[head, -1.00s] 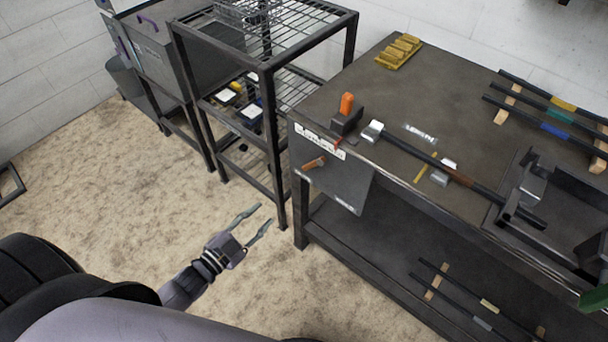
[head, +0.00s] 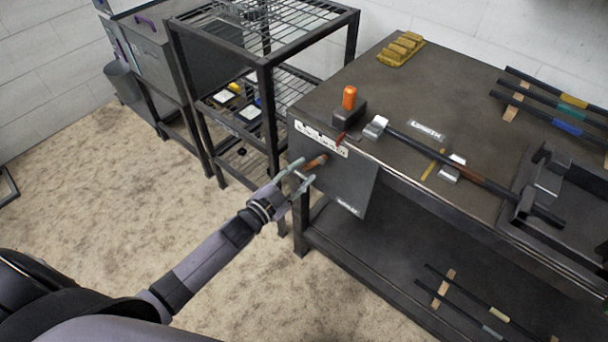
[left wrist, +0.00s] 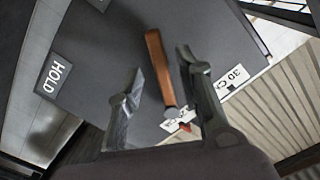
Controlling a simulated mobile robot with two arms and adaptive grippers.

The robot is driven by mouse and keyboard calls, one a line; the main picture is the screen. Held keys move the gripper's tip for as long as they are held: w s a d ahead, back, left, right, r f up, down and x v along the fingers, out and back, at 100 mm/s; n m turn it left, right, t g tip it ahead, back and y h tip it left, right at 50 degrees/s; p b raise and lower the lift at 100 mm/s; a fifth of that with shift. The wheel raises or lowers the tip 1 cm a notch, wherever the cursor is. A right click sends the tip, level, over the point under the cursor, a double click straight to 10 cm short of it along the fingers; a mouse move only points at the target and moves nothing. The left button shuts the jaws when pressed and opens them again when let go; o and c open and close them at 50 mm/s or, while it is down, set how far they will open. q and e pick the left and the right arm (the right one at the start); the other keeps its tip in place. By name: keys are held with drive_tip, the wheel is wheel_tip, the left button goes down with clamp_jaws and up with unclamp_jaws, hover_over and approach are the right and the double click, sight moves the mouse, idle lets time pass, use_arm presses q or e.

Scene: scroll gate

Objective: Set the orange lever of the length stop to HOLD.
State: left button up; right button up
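The orange lever (head: 316,161) sticks out from the dark front panel (head: 350,180) at the bench's left end. In the left wrist view the lever (left wrist: 155,62) lies between my fingers with gaps on both sides. My left gripper (head: 298,176) is open at the lever; its fingers (left wrist: 160,75) do not visibly grip it. The HOLD label (left wrist: 56,73) is at the left in the left wrist view, and the 30 CM label (left wrist: 234,77) is on the opposite side. A white label strip (head: 320,139) runs along the panel's top. My right gripper is out of view.
An upright orange handle on a dark block (head: 348,108) stands on the bench top above the panel. A long dark bar (head: 450,168) lies on supports to its right. A wire rack (head: 265,95) stands close on the left. Open floor lies in front.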

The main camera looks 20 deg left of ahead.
use_arm(q)
drive_tip(key=shift+x, duration=0.8)
drive_tip(key=shift+c, duration=0.3)
clamp_jaws()
